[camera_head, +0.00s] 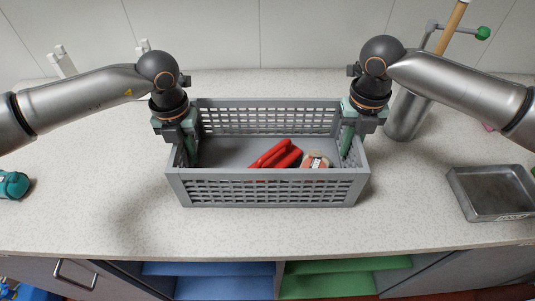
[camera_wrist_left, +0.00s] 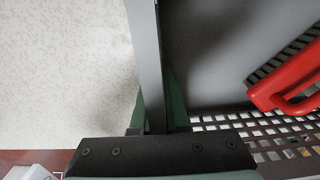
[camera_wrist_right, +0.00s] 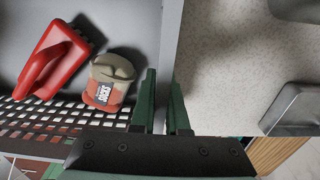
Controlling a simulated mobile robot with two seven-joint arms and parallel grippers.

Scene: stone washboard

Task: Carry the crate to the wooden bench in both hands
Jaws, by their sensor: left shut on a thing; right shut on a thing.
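The grey plastic crate (camera_head: 268,189) with slotted walls is in the middle of the speckled counter. It holds a red-handled brush (camera_head: 277,154) and a small beige-and-red labelled item (camera_head: 315,160); the brush (camera_wrist_right: 55,58) and the labelled item (camera_wrist_right: 108,82) also show in the right wrist view. My left gripper (camera_head: 190,152) is shut on the crate's left end wall, one finger on each side of it. My right gripper (camera_head: 349,138) is shut on the right end wall in the same way. Whether the crate touches the counter is hard to tell. No wooden bench is recognisable.
A metal tray (camera_head: 493,213) lies on the counter to the right. A metal cylinder (camera_head: 407,115) with long-handled tools stands behind my right arm. A teal object (camera_head: 13,185) is at the far left. The counter's front edge, with blue and green shelves below, is close in front.

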